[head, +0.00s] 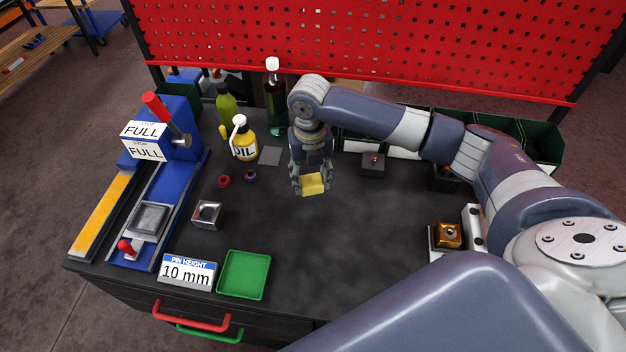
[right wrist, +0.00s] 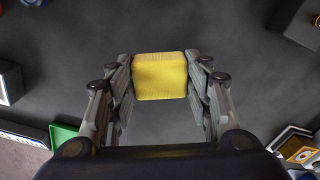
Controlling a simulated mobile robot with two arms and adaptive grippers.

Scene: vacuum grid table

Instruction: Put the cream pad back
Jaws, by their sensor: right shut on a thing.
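The pad (head: 313,184) looks yellow rather than cream, a small soft-looking block. It also shows in the right wrist view (right wrist: 160,76), between the two fingers. My right gripper (head: 311,187) is shut on it and holds it over the middle of the dark table (head: 330,255). The fingers press on its left and right sides. A thin grey square (head: 270,155) lies flat on the table, to the left of and behind the gripper. My left gripper is in neither view.
An oil bottle (head: 243,140), green bottle (head: 224,103) and tall dark bottle (head: 274,95) stand at the back left. A blue press (head: 180,180), metal block (head: 207,214), green tray (head: 244,274) and pin height sign (head: 187,271) are left. The table's front middle is clear.

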